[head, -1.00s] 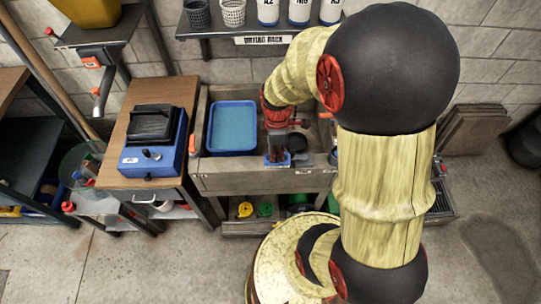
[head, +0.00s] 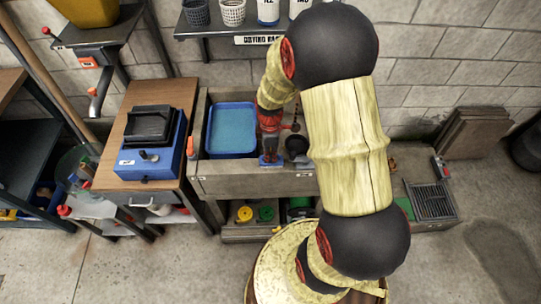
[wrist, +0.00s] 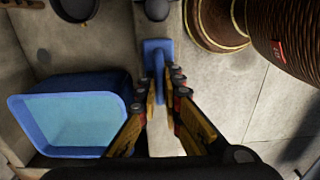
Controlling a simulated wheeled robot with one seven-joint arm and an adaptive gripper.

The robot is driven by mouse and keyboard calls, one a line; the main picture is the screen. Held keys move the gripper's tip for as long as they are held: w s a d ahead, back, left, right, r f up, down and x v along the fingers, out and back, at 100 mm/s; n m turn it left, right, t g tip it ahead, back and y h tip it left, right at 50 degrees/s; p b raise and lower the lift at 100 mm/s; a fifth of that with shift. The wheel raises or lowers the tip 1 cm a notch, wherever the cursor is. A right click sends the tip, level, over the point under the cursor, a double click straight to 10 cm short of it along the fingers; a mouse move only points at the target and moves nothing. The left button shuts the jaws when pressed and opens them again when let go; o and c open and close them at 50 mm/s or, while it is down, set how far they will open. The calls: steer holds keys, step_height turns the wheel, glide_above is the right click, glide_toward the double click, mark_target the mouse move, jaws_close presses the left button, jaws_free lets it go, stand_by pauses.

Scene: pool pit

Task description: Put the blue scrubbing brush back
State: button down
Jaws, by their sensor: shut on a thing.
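The blue scrubbing brush (head: 271,161) is held in my gripper (head: 269,146) at the sink bench, just right of a blue tub. In the wrist view the brush (wrist: 158,47) shows a flat blue head, with its blue handle running back between the two fingers of my gripper (wrist: 164,88). The fingers are shut on the handle. They hide part of it. I cannot tell whether the brush touches the bench beneath it.
The blue tub (head: 206,140) of water stands left of the brush. A black round pan (head: 297,146) is to its right. A blue scale (head: 150,160) sits on the wooden table at left. A drying rack shelf (head: 222,30) with baskets and bottles hangs above the bench.

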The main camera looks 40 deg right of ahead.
steer(key=shift+f, duration=0.1)
steer(key=c, duration=2.4)
jaws_free()
steer(key=o, duration=0.4)
steer(key=shift+o, duration=0.2)
steer(key=s+a+r+m+t+p, duration=0.1)
steer(key=a+r+m, duration=0.15)
steer(key=r, duration=0.95)
steer(key=s+a+r+m+t+p, duration=0.15)
steer(key=a+r, duration=0.25)
steer(key=r, duration=0.9)
steer(key=s+a+r+m+t, duration=0.3)
steer(key=s+a+r+m, duration=0.4)
steer(key=s+a+r, duration=0.1)
steer(key=shift+s+a+r, duration=0.25)
steer(key=shift+s+r, duration=0.65)
steer(key=shift+s, duration=0.15)
